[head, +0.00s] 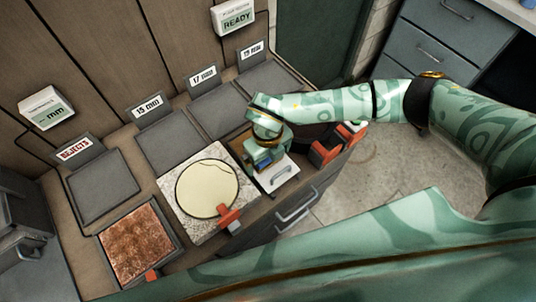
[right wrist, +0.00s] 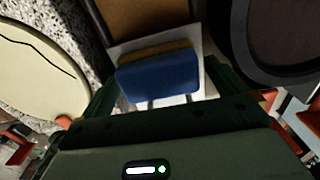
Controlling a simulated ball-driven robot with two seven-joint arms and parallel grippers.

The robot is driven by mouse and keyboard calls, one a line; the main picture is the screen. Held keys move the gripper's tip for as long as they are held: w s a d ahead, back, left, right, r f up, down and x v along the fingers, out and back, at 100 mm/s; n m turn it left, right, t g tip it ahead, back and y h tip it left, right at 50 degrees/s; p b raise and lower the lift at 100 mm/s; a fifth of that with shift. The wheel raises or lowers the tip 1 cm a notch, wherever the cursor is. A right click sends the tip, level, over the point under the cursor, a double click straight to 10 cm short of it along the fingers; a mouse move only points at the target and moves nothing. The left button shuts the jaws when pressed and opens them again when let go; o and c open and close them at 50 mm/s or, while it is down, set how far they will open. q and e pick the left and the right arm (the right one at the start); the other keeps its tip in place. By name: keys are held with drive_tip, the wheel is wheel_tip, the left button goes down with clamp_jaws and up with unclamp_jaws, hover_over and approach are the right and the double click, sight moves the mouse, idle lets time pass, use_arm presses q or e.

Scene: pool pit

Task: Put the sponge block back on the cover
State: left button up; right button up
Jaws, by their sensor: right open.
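The sponge block (right wrist: 158,76) is blue with a yellowish-brown layer along its far side. It sits on or just above a pale square plate (right wrist: 207,50), which may be the cover. In the right wrist view my right gripper (right wrist: 163,90) is open, one finger on each side of the sponge block. I cannot tell whether the fingers touch it. My left gripper is not in view.
A speckled slab with a cream disc (head: 207,190) lies left of my right gripper. A rusty-brown square (head: 138,243) is further left. Orange clamps (head: 229,216) stand along the front edge.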

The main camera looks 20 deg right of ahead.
wheel_tip(320, 180, up, 12)
drive_tip(key=p, duration=0.2)
drive_tip(key=shift+r+p, duration=0.15)
drive_tip(key=shift+p, duration=0.25)
drive_tip(key=shift+c, duration=0.2)
idle(0.6)
